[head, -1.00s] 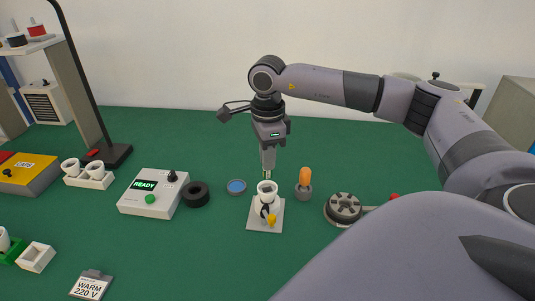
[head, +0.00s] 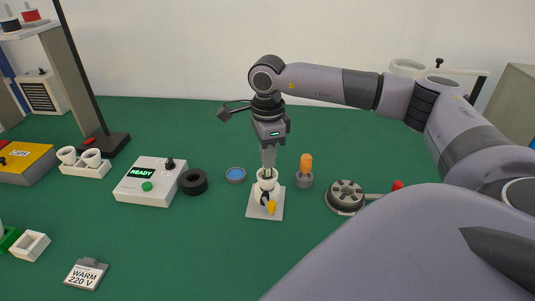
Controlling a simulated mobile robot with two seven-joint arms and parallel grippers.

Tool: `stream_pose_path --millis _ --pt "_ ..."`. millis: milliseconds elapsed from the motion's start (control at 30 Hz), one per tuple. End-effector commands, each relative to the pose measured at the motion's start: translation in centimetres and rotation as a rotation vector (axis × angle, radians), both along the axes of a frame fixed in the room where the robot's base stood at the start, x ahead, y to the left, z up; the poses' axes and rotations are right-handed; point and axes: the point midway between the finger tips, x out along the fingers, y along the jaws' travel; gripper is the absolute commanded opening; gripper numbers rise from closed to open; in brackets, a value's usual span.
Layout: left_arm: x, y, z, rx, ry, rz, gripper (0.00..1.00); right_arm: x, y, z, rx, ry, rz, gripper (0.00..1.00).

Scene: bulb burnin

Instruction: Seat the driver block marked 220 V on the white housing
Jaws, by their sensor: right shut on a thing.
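The white housing (head: 267,186) stands upright on a pale square base plate (head: 278,213) in the middle of the table, with a dark clip and a yellow part at its front. My right gripper (head: 268,173) points straight down at the housing's open top, its fingertips at or inside the rim. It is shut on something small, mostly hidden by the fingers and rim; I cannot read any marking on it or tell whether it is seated. A card (head: 86,275) reading "WARM 220 V" lies at the front left. My left gripper is not in view.
A control box (head: 150,181) showing READY, a black ring (head: 194,182) and a blue disc (head: 235,175) lie left of the housing. An orange-handled tool (head: 305,171) stands close at its right, with a round grey fixture (head: 345,196) beyond. The green table in front is clear.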

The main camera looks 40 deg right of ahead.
Motion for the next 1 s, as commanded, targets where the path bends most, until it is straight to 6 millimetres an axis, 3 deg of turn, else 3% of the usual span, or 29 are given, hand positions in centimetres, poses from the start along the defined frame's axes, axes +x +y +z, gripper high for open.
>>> stream_pose_path --millis 1000 --pt "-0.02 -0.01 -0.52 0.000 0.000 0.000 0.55 0.00 0.02 -0.84 0.000 0.000 0.000 0.00"
